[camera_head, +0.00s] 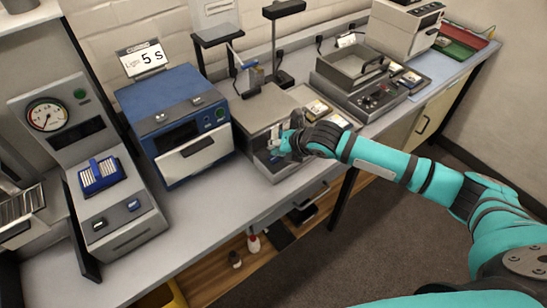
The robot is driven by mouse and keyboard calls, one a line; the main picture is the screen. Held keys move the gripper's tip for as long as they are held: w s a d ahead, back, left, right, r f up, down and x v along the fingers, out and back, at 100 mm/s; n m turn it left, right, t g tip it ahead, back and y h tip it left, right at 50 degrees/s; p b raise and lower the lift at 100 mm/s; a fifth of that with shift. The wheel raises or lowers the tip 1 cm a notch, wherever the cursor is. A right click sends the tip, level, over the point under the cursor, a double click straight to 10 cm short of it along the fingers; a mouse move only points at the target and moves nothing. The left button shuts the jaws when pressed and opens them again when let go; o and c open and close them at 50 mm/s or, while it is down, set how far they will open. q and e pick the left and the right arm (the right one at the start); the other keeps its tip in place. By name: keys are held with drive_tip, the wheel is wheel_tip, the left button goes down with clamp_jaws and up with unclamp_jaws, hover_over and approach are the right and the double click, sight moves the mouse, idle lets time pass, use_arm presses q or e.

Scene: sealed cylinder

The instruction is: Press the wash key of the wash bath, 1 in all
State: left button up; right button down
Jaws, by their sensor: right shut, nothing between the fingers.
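My right gripper (279,147) is shut and empty, at the front of a low grey metal unit (262,108) in the middle of the bench. This unit appears to be the wash bath, but I can read no label on it. The gripper overlaps the unit's front panel and hides part of it, so I cannot make out the wash key or tell whether the fingers touch it. My left gripper is not in view.
A blue machine (160,103) with a "5 s" sign (143,58) stands left of the unit. A gauge station (70,130) holds a blue rack (101,176). The front bench strip (195,215) is clear.

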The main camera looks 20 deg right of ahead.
sight(276, 157)
drive_tip(key=shift+f, duration=0.1)
drive_tip(key=shift+f, duration=0.35)
drive_tip(key=shift+f, duration=0.4)
idle(0.5)
drive_tip(key=shift+r, duration=0.1)
drive_tip(key=shift+r+p, duration=0.75)
drive_tip(key=shift+p, duration=0.1)
wheel_tip(276, 157, up, 5)
drive_tip(key=p, duration=0.5)
drive_tip(key=shift+r, duration=0.1)
